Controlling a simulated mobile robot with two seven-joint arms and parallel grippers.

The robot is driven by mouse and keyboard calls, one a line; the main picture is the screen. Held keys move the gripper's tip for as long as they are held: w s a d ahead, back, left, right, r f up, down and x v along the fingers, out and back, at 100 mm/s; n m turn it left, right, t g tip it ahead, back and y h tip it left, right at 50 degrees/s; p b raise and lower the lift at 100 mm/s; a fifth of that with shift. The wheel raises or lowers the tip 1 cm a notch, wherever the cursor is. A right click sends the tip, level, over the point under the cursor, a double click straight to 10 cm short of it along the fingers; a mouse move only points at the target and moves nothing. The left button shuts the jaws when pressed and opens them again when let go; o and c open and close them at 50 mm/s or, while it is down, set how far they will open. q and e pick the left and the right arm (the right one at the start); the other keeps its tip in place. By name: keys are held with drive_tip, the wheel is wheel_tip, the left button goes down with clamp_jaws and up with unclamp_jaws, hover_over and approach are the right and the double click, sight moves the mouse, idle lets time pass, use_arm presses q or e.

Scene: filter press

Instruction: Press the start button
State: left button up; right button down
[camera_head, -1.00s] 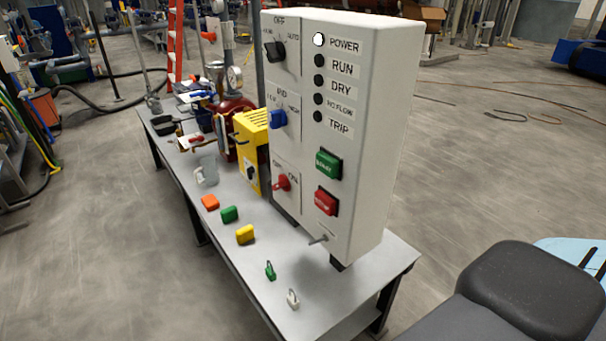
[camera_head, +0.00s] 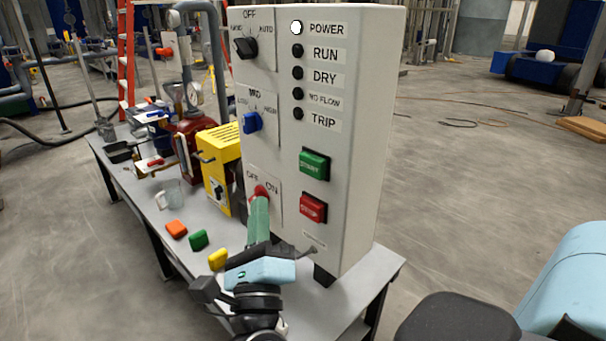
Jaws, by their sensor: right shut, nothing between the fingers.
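The green START button (camera_head: 314,165) is on the front of the white control box (camera_head: 345,235), above the red STOP button (camera_head: 313,208). My right gripper (camera_head: 260,202) is shut and empty, with its greenish fingers pointing up. Its fingertips overlap the lower part of the red OFF/ON switch (camera_head: 260,191), to the left of and below the START button. I cannot tell whether they touch the panel. The START button is unobstructed. My left gripper is not in view.
The box stands on a grey table (camera_head: 340,312). A black knob (camera_head: 246,47), a blue knob (camera_head: 251,122) and a lever (camera_head: 308,251) stick out from it. The POWER lamp (camera_head: 296,28) is white; the lamps below are dark. A yellow unit (camera_head: 219,165) stands left.

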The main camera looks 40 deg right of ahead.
sight(312, 165)
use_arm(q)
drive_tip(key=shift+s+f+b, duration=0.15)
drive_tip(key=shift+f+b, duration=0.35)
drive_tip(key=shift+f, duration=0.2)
use_arm(e)
drive_tip(key=shift+w+d+r+m+g, duration=0.1)
drive_tip(key=shift+w+r+m+g, duration=0.25)
drive_tip(key=shift+m, duration=0.6)
drive_tip(key=shift+w+d+r+m+g, duration=0.15)
drive_tip(key=shift+m+g, duration=0.45)
drive_tip(key=shift+m, duration=0.4)
drive_tip(key=shift+w+r+m+g, duration=0.25)
drive_tip(key=shift+m+g, duration=0.2)
drive_tip(key=shift+m, duration=0.5)
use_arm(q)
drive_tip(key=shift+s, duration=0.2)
use_arm(e)
drive_tip(key=shift+d, duration=0.1)
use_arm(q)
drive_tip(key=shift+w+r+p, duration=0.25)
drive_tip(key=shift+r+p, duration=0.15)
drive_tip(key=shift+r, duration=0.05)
use_arm(e)
drive_tip(key=d, duration=0.8)
drive_tip(key=shift+w+d, duration=0.3)
drive_tip(key=shift+w, duration=0.05)
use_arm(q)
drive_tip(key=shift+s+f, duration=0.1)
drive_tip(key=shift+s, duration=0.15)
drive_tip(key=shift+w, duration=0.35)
